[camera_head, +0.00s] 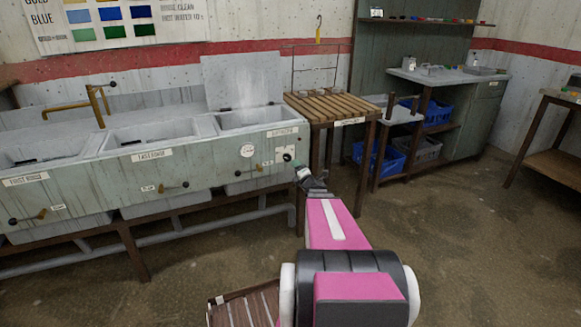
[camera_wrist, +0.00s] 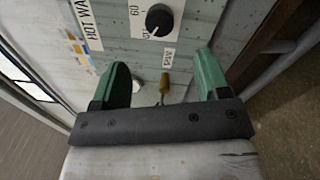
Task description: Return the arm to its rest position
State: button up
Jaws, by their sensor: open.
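My gripper (camera_head: 303,173) is at the end of my pink arm, in front of the right end of the sink unit (camera_head: 120,215) in the head view. In the wrist view my gripper (camera_wrist: 162,72) has its two green fingers apart, with nothing held between them. I cannot tell whether a finger touches the panel.
A slatted wooden rack table (camera_head: 335,105) stands close to the right of the sinks, near my arm. Steam rises from the rightmost basin. Shelves with blue crates (camera_head: 380,158) and a grey cabinet (camera_head: 478,112) are farther right. A slatted wooden piece (camera_head: 245,308) is low in front.

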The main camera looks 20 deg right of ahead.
jog(key=s+a+f+m+g, duration=0.2)
jog(key=s+a+m+g, duration=0.7)
jog(key=s+a+m, duration=0.2)
jog(key=s+a+f+m+g+h, duration=0.1)
jog(key=s+a+f+m+g, duration=0.2)
jog(key=s+a+m+g, duration=0.6)
jog(key=s+a+m, duration=0.2)
jog(key=s+a, duration=0.1)
jog(key=a, duration=0.1)
jog(key=shift+s+a+f+g, duration=0.15)
jog(key=shift+a+f+g, duration=0.05)
jog(key=shift+f+g, duration=0.1)
